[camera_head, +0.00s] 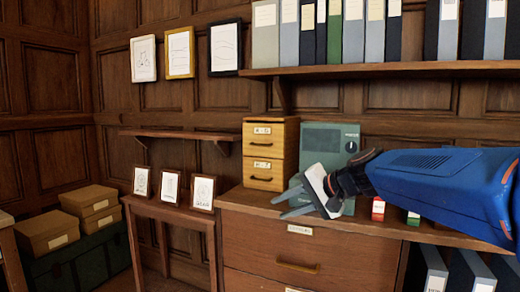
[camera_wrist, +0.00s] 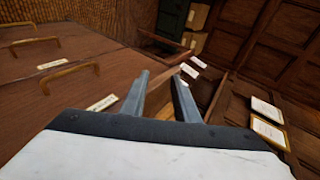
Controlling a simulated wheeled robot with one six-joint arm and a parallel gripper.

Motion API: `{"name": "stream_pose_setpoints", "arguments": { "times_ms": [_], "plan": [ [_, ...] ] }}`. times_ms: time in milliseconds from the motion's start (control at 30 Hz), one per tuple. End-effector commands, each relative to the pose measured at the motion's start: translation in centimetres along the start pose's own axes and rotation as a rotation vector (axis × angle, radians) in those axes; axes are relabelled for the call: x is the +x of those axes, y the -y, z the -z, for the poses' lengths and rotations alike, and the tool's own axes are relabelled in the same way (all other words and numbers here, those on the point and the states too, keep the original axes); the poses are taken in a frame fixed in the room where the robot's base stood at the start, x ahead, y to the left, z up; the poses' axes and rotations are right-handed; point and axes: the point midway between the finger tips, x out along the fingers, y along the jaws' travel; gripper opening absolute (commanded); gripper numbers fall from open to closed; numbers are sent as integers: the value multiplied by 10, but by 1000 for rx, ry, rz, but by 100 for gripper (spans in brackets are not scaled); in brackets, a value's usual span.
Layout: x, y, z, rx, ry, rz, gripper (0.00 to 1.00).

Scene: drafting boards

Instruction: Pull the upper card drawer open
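The card box (camera_head: 289,152) is a small light-wood cabinet with two drawers, standing on top of the brown chest. Its upper drawer (camera_head: 260,139) looks closed and has a white label and a dark handle. The lower drawer (camera_head: 259,171) also looks closed. My gripper (camera_head: 278,208) is in front of the chest top, below and slightly right of the card box, apart from the upper drawer's handle. In the wrist view its two grey fingers (camera_wrist: 161,76) stand apart with no object clearly held. I cannot tell whether the light wood between them is the card box.
A grey-green box (camera_head: 330,140) stands right of the card box, partly behind my gripper. The brown chest (camera_head: 250,240) has brass-handled drawers. Small framed pictures (camera_head: 171,187) stand on a side table to the left. A shelf of binders (camera_head: 400,69) hangs above.

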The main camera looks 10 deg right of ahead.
Motion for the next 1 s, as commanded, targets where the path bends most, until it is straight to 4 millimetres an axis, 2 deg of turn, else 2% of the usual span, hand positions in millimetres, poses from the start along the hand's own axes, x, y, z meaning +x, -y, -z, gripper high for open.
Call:
{"name": "stream_pose_setpoints", "arguments": {
  "times_ms": [33,100,200,300,400,500,667,1000],
  "plan": [
    [3,19,28,62,-19,60,28],
    [2,47,65,145,-45,153,28],
    [-1,77,114,247,-78,272,28],
    [-7,97,153,323,-103,364,28],
    [-12,109,178,371,-120,425,28],
    [-15,116,192,396,-128,459,28],
    [-6,122,197,403,-128,469,28],
    [44,144,208,401,-127,466,28]
  ]
}}
